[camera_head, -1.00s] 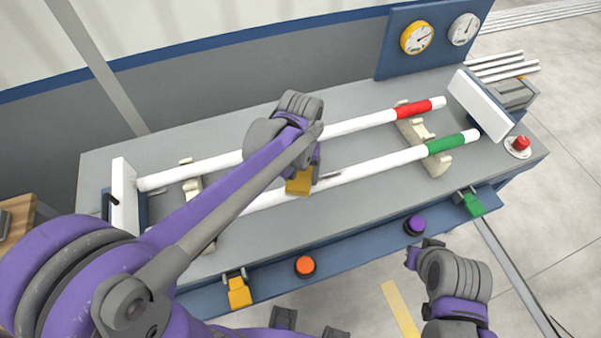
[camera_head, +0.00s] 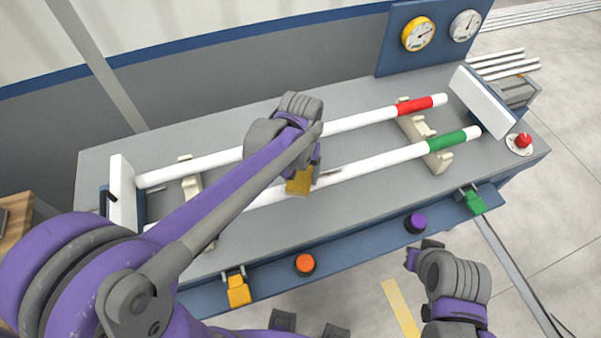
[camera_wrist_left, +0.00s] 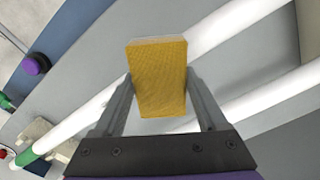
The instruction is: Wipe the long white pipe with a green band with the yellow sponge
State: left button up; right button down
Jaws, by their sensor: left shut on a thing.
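The long white pipe with a green band (camera_head: 385,160) lies across cream holders on the bench. Its green band (camera_head: 447,142) is near the right end. My left gripper (camera_head: 303,176) is shut on the yellow sponge (camera_head: 298,187), at the pipe's middle. The sponge overlaps the pipe in the head view; contact cannot be told for sure. A small dark mark (camera_head: 331,173) shows on the pipe just right of it. In the left wrist view the sponge (camera_wrist_left: 160,80) sits between both fingers, with the pipe (camera_wrist_left: 225,25) behind it. My right gripper (camera_head: 425,252) is beyond the bench's front edge, its opening unclear.
A white pipe with a red band (camera_head: 370,119) lies parallel behind, partly hidden by my left arm. White end plates (camera_head: 123,195) (camera_head: 482,100) stand at both ends. An orange button (camera_head: 305,264), a purple button (camera_head: 415,223) and clamps line the front edge. The bench top (camera_head: 250,120) behind is clear.

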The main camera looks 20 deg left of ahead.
aim_at(351, 168)
pick_arm(q)
jog(key=shift+f, duration=0.35)
jog(key=shift+w+d+r, duration=0.1)
jog(key=shift+w+d, duration=0.45)
jog(key=shift+d, duration=0.25)
jog(key=shift+w+d+r, duration=0.1)
jog(key=shift+w+d, duration=0.4)
jog(key=shift+d, duration=0.3)
jog(key=shift+w+d+f+b, duration=0.1)
jog(key=shift+w+d+b, duration=0.1)
jog(key=shift+w+d, duration=0.4)
jog(key=shift+w+d+f+b, duration=0.15)
jog(key=shift+w+d, duration=0.2)
jog(key=shift+d, duration=0.45)
jog(key=shift+w+d+r, duration=0.1)
jog(key=shift+w+d, duration=0.45)
jog(key=shift+d, duration=0.25)
jog(key=shift+w+d+r, duration=0.1)
jog(key=shift+w+d, duration=0.4)
jog(key=shift+d, duration=0.25)
jog(key=shift+w+d+f, duration=0.1)
jog(key=shift+w+d, duration=0.4)
jog(key=shift+d, duration=0.25)
jog(key=shift+w+d, duration=0.5)
jog(key=shift+d, duration=0.25)
jog(key=shift+a, duration=0.1)
